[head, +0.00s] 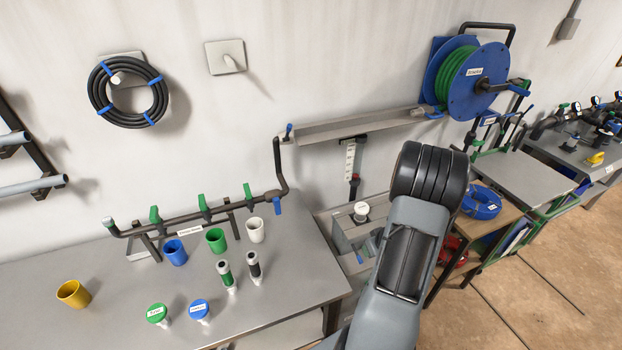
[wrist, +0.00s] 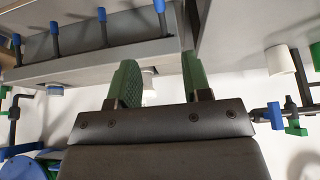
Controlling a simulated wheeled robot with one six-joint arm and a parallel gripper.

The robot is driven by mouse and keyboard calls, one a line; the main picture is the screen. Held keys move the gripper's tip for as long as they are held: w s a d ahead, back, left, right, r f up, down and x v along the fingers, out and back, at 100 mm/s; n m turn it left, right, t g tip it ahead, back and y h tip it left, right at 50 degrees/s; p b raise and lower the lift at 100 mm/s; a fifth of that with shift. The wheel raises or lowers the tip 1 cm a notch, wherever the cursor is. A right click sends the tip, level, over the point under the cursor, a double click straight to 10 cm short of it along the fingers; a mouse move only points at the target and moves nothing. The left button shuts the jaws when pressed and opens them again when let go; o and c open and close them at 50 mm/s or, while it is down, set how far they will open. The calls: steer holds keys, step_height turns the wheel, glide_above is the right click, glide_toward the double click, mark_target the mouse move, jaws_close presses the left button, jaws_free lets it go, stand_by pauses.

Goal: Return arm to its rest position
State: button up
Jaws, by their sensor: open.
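My arm (head: 408,240) rises in the lower middle of the head view, its dark rounded joint (head: 428,180) in front of the grey trough and the sink area. My gripper cannot be made out in the head view. In the wrist view my gripper (wrist: 158,78) shows two green finger pads set apart, with nothing held between them. A pale, blurred round thing shows behind the gap between the fingers, and I cannot tell what it is.
The bench (head: 110,290) at left holds a yellow cup (head: 73,293), blue cup (head: 175,252), green cup (head: 216,240) and white cup (head: 256,230). A pipe manifold (head: 205,213) runs behind them. A hose reel (head: 468,80) stands at upper right. Floor (head: 540,290) is clear at lower right.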

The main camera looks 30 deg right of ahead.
steer(key=s+d+r+m+g+h, duration=0.1)
steer(key=s+d+r+g+h, duration=0.15)
steer(key=s+d+g, duration=0.2)
steer(key=a+r+m+h+b, duration=0.1)
steer(key=a+r, duration=0.4)
steer(key=a+r+n+t+y+b, duration=0.1)
steer(key=a+r, duration=0.4)
steer(key=a, duration=0.4)
steer(key=a+r+n+t+y+b, duration=0.1)
steer(key=a+r, duration=0.4)
steer(key=a, duration=0.5)
steer(key=a+r+n+t+y+b, duration=0.1)
steer(key=a+r, duration=0.4)
steer(key=a, duration=0.5)
steer(key=shift+w+r+n+t+y, duration=0.15)
steer(key=shift+r+n+t+y, duration=0.2)
steer(key=shift+t+y, duration=0.25)
steer(key=shift+r, duration=0.1)
